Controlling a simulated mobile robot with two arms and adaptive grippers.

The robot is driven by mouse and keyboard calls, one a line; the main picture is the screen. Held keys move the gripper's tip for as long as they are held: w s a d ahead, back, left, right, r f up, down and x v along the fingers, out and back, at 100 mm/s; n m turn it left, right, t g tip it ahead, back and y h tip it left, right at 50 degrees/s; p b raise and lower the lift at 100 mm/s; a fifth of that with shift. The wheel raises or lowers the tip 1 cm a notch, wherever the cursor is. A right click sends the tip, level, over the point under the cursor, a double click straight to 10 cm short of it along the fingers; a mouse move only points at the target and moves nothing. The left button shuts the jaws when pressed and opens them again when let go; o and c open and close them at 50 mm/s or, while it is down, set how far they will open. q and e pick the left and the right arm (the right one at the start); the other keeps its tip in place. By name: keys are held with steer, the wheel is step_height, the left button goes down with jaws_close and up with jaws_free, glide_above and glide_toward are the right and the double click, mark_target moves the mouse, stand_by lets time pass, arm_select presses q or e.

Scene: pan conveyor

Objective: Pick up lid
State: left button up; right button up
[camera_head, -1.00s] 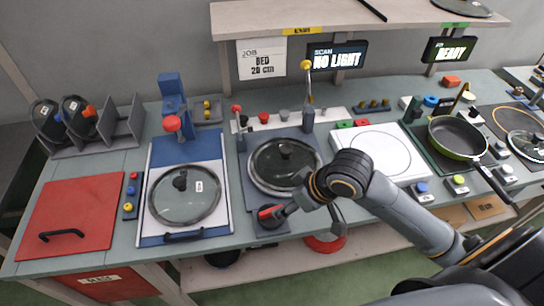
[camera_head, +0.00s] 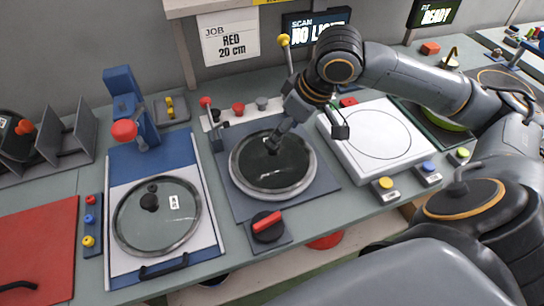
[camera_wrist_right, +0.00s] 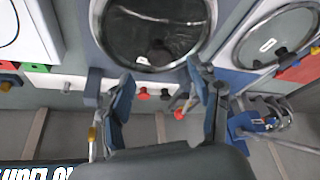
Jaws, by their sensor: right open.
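A round glass lid with a metal rim (camera_head: 262,178) lies on the grey square station in the middle of the bench. Its dark knob shows in the right wrist view (camera_wrist_right: 157,53); in the head view a finger partly covers it. A second glass lid (camera_head: 160,222), with a white tag and dark knob, lies on the blue-and-white station to the left. My right gripper (camera_head: 306,135) is above the middle lid, near its knob. In the right wrist view its two fingers (camera_wrist_right: 160,90) are spread, with nothing between them. My left gripper is not in view.
A red rotary knob (camera_head: 267,226) stands in front of the middle station. A yellow-topped post (camera_head: 284,41) and a red-topped lever (camera_head: 206,102) stand behind it. A white plate station (camera_head: 380,140) is to the right. A rack (camera_head: 65,140) and red panel (camera_head: 40,235) are left.

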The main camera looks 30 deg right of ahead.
mark_target(280, 157)
steer(key=shift+x, duration=1.7)
steer(key=x, duration=0.4)
steer(key=shift+w+d, duration=0.1)
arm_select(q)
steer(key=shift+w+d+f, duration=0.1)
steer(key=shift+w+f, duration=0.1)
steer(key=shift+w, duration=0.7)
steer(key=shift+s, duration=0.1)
arm_select(e)
steer(key=shift+c, duration=0.5)
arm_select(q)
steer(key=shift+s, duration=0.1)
arm_select(e)
jaws_close()
